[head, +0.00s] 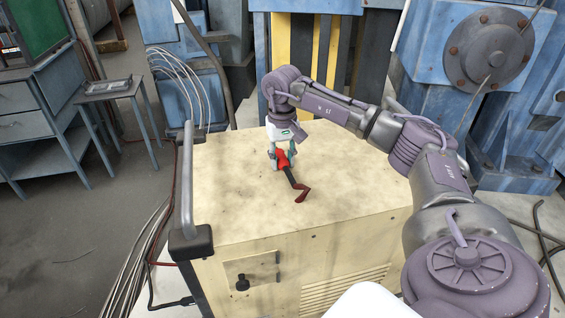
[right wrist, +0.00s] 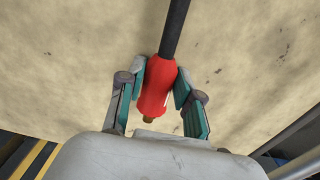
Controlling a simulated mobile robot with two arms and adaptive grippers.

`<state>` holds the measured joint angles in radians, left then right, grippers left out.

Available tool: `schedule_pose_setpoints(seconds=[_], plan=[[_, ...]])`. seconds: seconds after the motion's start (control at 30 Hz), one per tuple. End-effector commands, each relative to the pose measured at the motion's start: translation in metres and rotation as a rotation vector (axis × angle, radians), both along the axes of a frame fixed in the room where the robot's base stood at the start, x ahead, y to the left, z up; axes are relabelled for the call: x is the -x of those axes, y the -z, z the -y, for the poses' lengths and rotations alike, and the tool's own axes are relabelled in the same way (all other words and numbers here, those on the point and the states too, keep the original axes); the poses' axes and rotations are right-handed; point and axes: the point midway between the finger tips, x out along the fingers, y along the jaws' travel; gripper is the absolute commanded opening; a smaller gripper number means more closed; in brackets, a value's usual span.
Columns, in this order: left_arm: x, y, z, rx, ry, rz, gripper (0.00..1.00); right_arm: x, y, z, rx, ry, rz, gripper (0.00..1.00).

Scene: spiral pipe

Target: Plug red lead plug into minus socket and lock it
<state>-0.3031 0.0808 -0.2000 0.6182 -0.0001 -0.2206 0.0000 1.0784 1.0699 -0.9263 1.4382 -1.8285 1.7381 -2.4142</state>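The red lead plug (head: 283,158) is at the top of the beige cabinet (head: 235,200), with a short dark lead (head: 290,178) running from it toward the front. In the right wrist view the plug (right wrist: 157,88) lies between the two fingers of my right gripper (right wrist: 160,82), whose pads press against its sides; its brassy tip points toward the wrist. In the head view the right gripper (head: 280,158) is over the cabinet top. I cannot tell whether the plug touches the surface. A panel on the cabinet front holds a black fitting (head: 242,283); I cannot make out socket markings. My left gripper is not in view.
A metal handle rail (head: 187,185) runs along the cabinet's left edge. A small side table (head: 107,88) and a blue workbench (head: 35,130) stand at left. Blue machinery (head: 490,100) is behind. Cables lie on the floor. Most of the cabinet top is clear.

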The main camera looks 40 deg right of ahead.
Motion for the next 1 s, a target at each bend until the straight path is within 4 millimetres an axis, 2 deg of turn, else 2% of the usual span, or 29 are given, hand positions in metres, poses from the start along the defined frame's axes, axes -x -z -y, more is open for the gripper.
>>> schedule_pose_setpoints(seconds=[0.03,0.17,0.57,0.73,0.87,1.0], plan=[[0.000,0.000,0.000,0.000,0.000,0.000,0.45,0.000,0.000,0.000,0.000,0.000,0.000,0.21],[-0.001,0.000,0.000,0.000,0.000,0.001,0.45,0.000,0.000,0.000,0.000,0.000,0.000,0.00],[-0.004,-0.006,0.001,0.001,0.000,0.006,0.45,0.000,-0.008,0.000,0.000,0.000,0.001,0.00],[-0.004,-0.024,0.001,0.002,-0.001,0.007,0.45,0.000,-0.027,0.000,0.000,0.000,0.001,0.00],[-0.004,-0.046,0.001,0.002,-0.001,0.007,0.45,-0.001,-0.052,0.000,0.000,0.000,0.002,0.00],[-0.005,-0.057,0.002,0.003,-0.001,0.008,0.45,0.023,-0.066,-0.023,0.002,-0.006,0.001,0.00]])
